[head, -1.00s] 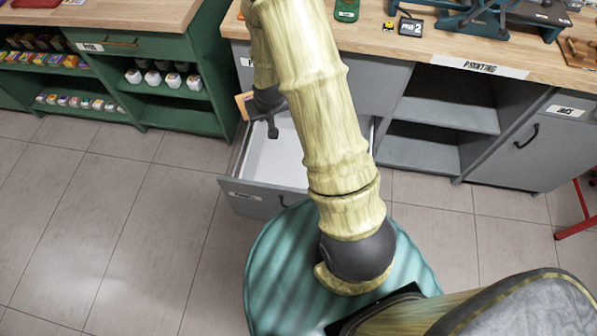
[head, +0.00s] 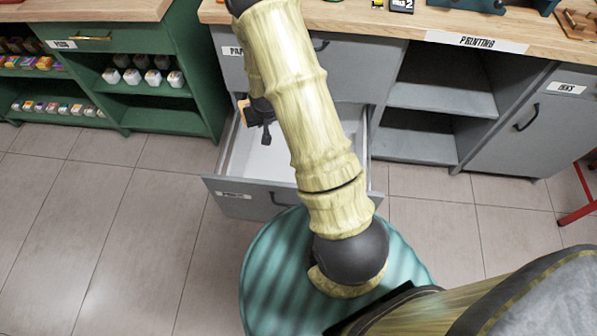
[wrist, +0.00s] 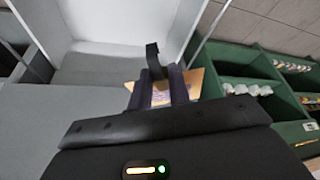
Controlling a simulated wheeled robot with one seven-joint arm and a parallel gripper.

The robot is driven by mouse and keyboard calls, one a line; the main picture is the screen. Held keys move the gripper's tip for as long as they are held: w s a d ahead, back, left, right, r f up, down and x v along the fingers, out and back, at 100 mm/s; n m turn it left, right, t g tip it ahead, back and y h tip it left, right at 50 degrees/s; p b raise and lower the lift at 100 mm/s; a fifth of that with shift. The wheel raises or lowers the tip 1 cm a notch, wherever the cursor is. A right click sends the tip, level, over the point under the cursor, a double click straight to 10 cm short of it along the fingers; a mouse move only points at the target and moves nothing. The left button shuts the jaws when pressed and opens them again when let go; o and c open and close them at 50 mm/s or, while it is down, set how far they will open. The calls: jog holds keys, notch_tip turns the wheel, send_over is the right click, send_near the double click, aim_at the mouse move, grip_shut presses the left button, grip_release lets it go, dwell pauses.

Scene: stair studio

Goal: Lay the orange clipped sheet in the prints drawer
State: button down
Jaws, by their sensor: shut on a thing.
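My gripper (head: 264,125) is over the open prints drawer (head: 240,185) of the grey cabinet, and my arm hides part of the drawer. In the wrist view my gripper (wrist: 165,85) is shut on the orange clipped sheet (wrist: 196,84), with a black clip (wrist: 153,60) standing up between the fingers. A small orange edge of the sheet (head: 243,106) shows beside the gripper in the head view. The sheet is apart from the visible drawer floor. The visible part of the white drawer interior (head: 270,160) looks empty.
A green shelf unit (head: 205,110) with small jars stands left of the drawer. The wooden worktop (head: 370,25) lies above the drawer. Open grey shelves (head: 440,95) and a cupboard marked inks (head: 535,130) are to the right. Tiled floor (head: 100,230) is clear at front left.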

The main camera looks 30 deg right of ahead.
jog(key=d+f+m+h+b, duration=0.1)
jog(key=d+f+m+b, duration=0.1)
jog(key=d+f+b, duration=0.4)
jog(key=d+f+m+b, duration=0.3)
jog(key=f+b, duration=1.4)
jog(key=f, duration=1.4)
jog(key=d, duration=0.2)
jog(key=shift+w+d+f+g+h, duration=0.2)
jog(key=shift+w+d+g+h, duration=0.05)
jog(key=shift+d+g+h, duration=0.15)
jog(key=shift+f+b, duration=4.2)
jog(key=shift+f, duration=0.55)
jog(key=shift+a+f+p, duration=0.1)
jog(key=shift+f+p, duration=0.05)
jog(key=shift+p, duration=0.55)
jog(key=c, duration=1.2)
grip_release()
jog(key=shift+c, duration=0.2)
